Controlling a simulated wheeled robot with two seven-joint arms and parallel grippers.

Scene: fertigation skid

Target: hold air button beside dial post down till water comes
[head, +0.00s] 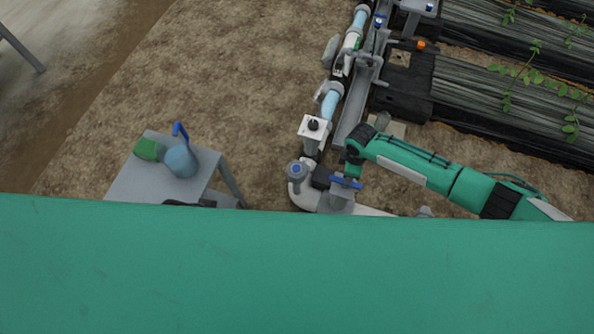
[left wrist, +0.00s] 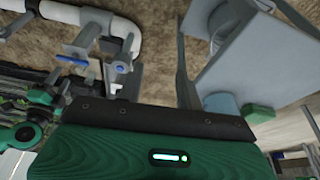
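A pale square block with a black round top (head: 313,125) stands on the pipe line in the head view. Nearer me, a grey round fitting with a blue centre (head: 297,169) stands at the white pipe elbow (head: 302,196). I cannot tell for sure which is the air button or the dial post. My right arm comes in from the right; its end (head: 354,166) points down beside the pipe, right of both parts. Its fingertips cannot be made out, and no contact shows. My left gripper's fingers show in neither view. No water is visible.
A blue lever valve (head: 346,182) stands close by my right arm's end; a blue lever also shows in the left wrist view (left wrist: 72,61). A grey table (head: 128,184) at left carries a blue-grey can (head: 181,161) and green block (head: 146,149). Bare soil lies between.

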